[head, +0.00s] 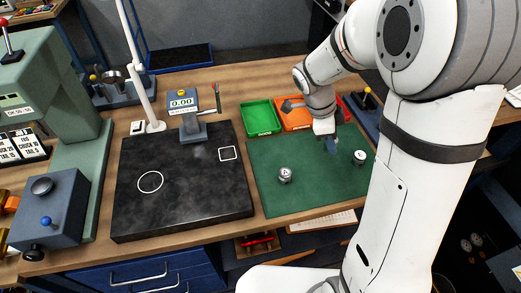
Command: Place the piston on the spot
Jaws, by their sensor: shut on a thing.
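My gripper (330,144) is over the far middle of the green mat (301,204), pointing down. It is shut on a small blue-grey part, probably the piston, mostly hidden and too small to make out. I cannot tell whether the part touches the mat. Two small silver round parts stand on the mat, one (285,175) left of my gripper and one (359,157) right of it. The black plate (185,211) left of the mat bears two white outlines, a circle (150,182) and a square (228,153). Both outlines are empty.
A gauge stand (192,129) with a display stands at the plate's back edge, beside a white post (143,80). A green bin (260,118) and an orange bin (295,115) lie behind the mat. A green machine (75,165) stands at the left. The plate's middle is clear.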

